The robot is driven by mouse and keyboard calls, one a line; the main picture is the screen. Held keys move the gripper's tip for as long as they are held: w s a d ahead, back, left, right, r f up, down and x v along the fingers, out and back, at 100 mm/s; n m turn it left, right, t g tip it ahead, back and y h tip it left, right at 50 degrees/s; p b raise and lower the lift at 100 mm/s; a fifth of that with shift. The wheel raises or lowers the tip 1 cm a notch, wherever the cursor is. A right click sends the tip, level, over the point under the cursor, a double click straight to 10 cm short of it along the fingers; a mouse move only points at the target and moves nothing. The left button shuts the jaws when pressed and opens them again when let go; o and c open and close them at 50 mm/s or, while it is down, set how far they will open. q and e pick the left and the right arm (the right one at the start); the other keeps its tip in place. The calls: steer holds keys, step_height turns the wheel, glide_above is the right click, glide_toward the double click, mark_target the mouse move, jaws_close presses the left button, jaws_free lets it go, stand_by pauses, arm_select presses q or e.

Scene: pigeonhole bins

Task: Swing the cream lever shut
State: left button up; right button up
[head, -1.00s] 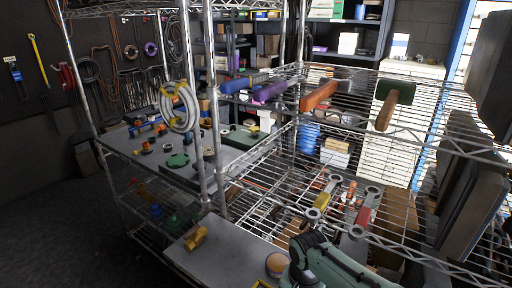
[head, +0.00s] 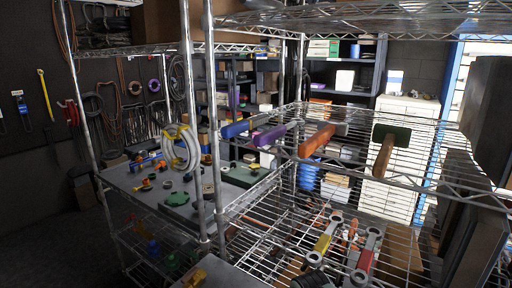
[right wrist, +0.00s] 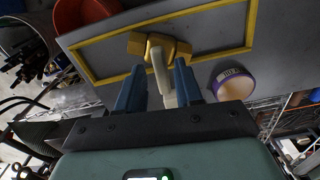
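The cream lever (right wrist: 159,70) shows in the right wrist view, joined at its top to a yellow fitting (right wrist: 158,46) on a grey surface. The right gripper (right wrist: 157,80) has two blue fingers standing apart on either side of the lever. A gap shows at the left finger; I cannot tell whether the right finger touches the lever. The lever's lower end is partly hidden by the gripper. In the head view a yellow fitting (head: 196,278) sits at the bottom edge; its lever cannot be made out there. The left gripper is not in view.
A yellow frame (right wrist: 95,83) borders the grey surface around the fitting. A round purple-edged roll (right wrist: 232,85) lies to the right, and a red container (right wrist: 84,12) is at upper left. In the head view, wire shelving (head: 205,130) with steel posts stands close by.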

steer(key=shift+r+m, duration=0.1)
steer(key=shift+m, duration=0.3)
steer(key=shift+f, duration=0.2)
steer(key=shift+f+b, duration=0.6)
steer(key=shift+f, duration=0.35)
